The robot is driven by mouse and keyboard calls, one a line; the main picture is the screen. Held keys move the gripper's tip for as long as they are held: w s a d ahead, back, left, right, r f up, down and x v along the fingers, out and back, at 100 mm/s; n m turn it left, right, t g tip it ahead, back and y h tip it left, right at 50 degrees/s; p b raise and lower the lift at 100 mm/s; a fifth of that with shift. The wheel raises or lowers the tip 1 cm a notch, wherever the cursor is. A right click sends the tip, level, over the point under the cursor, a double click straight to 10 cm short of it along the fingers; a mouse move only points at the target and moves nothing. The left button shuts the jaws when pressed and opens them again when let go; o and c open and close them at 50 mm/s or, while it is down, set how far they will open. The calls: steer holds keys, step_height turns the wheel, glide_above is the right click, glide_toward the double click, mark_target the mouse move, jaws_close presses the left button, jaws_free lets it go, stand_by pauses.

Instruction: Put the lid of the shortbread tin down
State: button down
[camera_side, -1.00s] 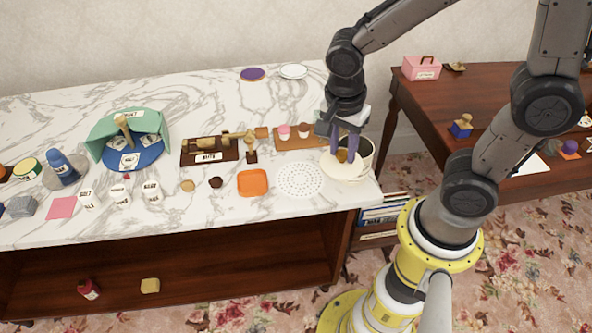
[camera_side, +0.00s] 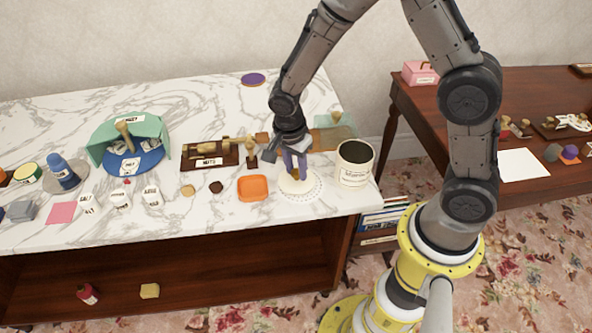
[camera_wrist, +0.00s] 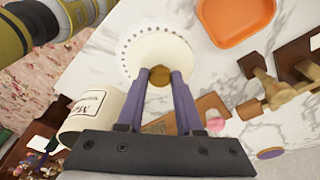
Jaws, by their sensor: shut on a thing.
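The white round lid (camera_side: 290,188) has a small wooden knob (camera_wrist: 160,75). My gripper (camera_side: 295,174) is shut on the knob, and its purple fingers point down at it; it also shows in the wrist view (camera_wrist: 161,72). The lid is over the white perforated doily (camera_side: 313,194) and covers most of it; the doily's dotted rim shows around the lid in the wrist view (camera_wrist: 124,42). I cannot tell whether the lid touches the doily. The cream shortbread tin (camera_side: 354,172) stands upright and open to the right of the lid; its label shows in the wrist view (camera_wrist: 88,105).
An orange tray (camera_side: 253,188) lies just left of the doily. A wooden board (camera_side: 325,140) is behind my gripper, and a wooden stamp (camera_side: 251,155) and dark rack (camera_side: 190,160) are to the left. The marble top's right edge is close beyond the tin. Bare marble lies in front.

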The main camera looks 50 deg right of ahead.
mark_target(292, 183)
steer(key=shift+f, duration=0.5)
steer(key=shift+f, duration=0.15)
steer(key=c, duration=0.6)
jaws_free()
steer(key=shift+o, duration=0.2)
step_height(292, 183, up, 11)
steer(key=a, duration=0.2)
steer(key=s+d+r+n+t+y, duration=0.1)
steer(key=s+r+n+t, duration=0.1)
steer(key=s+r+n, duration=0.4)
steer(key=s+d+r+n+t, duration=0.2)
steer(key=s+r+n, duration=0.4)
steer(key=s+n, duration=0.6)
steer(key=shift+s+d+r+t+y, duration=0.15)
steer(key=shift+s+r+t+y, duration=0.2)
steer(key=shift+t, duration=0.45)
